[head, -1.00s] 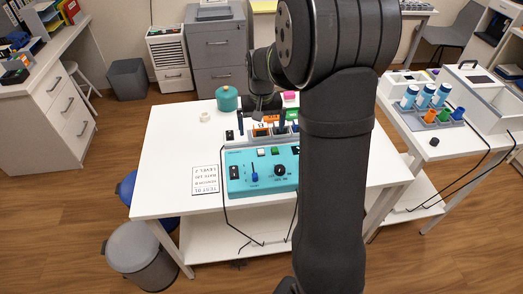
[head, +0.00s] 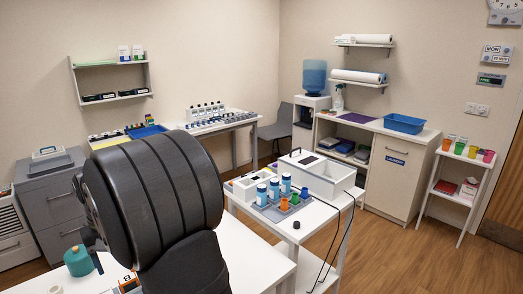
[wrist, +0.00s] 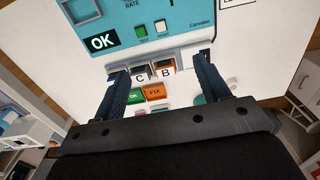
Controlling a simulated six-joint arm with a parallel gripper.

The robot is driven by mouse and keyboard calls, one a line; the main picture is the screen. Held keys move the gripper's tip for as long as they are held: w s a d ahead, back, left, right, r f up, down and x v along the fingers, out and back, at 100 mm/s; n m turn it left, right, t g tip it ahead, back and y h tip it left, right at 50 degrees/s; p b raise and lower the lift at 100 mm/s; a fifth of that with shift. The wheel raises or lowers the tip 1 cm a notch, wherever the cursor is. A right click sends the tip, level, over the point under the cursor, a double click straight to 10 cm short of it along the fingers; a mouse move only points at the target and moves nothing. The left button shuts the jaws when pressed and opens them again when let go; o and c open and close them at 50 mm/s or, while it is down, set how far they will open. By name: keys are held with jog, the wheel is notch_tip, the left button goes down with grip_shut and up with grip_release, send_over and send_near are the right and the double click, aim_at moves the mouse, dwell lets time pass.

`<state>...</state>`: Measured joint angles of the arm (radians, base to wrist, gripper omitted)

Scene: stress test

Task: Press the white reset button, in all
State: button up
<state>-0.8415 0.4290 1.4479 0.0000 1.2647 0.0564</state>
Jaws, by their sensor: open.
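The teal test panel (wrist: 185,14) shows at the top of the wrist view. The white reset button (wrist: 160,27) is on it, right of a green test button (wrist: 141,31); both look small. A dark display reading OK (wrist: 102,40) lies to their left. My gripper (wrist: 162,63) is open, with its two dark fingers apart and pointing toward the panel's edge. The reset button lies beyond the fingertips, roughly midway between them across the picture. No finger appears to touch it. In the head view the panel is out of sight.
Blocks marked C (wrist: 141,77), B (wrist: 166,71), OK (wrist: 134,96) and FIX (wrist: 155,92) show between my fingers. In the head view, a teal pot (head: 78,262) stands on the white table. A side table (head: 318,212) carries bottles and a white case.

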grip_shut()
dwell(1.4)
